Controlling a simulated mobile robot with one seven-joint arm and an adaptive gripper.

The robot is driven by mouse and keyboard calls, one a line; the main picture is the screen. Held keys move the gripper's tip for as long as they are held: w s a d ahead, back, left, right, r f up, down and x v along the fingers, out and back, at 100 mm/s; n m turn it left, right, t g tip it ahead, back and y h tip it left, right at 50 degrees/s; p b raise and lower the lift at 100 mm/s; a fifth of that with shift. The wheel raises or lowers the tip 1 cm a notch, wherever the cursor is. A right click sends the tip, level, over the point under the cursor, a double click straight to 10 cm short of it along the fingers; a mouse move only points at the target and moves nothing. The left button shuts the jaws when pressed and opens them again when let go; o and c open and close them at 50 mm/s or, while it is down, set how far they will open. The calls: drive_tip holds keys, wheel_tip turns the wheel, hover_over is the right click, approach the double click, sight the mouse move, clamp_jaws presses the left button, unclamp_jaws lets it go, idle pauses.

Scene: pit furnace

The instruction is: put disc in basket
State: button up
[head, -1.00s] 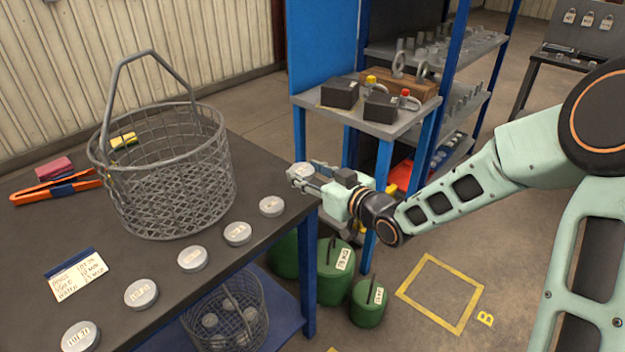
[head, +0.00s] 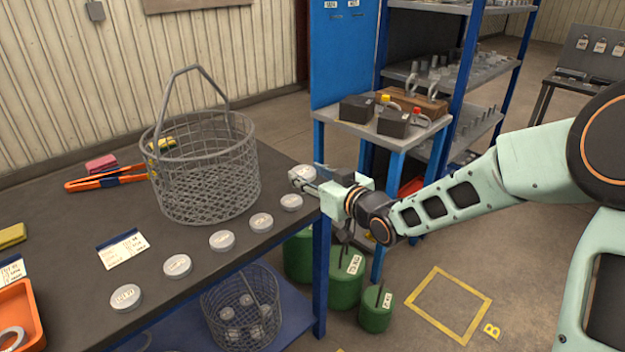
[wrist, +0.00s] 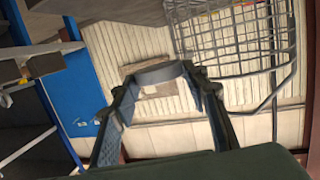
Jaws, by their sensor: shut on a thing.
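My gripper (head: 308,181) is shut on a pale metal disc (head: 302,173) and holds it beside the right end of the dark table, near the disc row. In the wrist view the disc (wrist: 160,72) sits between the fingertips. The wire basket (head: 205,175) stands upright on the table with its handle raised, left of my gripper and apart from it. The basket also shows at the upper right of the wrist view (wrist: 240,40). Several similar discs, such as one at the front (head: 126,298), lie in a row along the table edge.
A paper card (head: 122,249), orange tongs (head: 105,180) and an orange tray (head: 20,318) lie on the table. A second wire basket (head: 243,310) with discs stands on the lower shelf. A small side table (head: 385,130) with dark blocks stands behind my arm.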

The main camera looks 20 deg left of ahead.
drive_tip(key=shift+s+r, duration=0.3)
drive_tip(key=shift+s, duration=0.2)
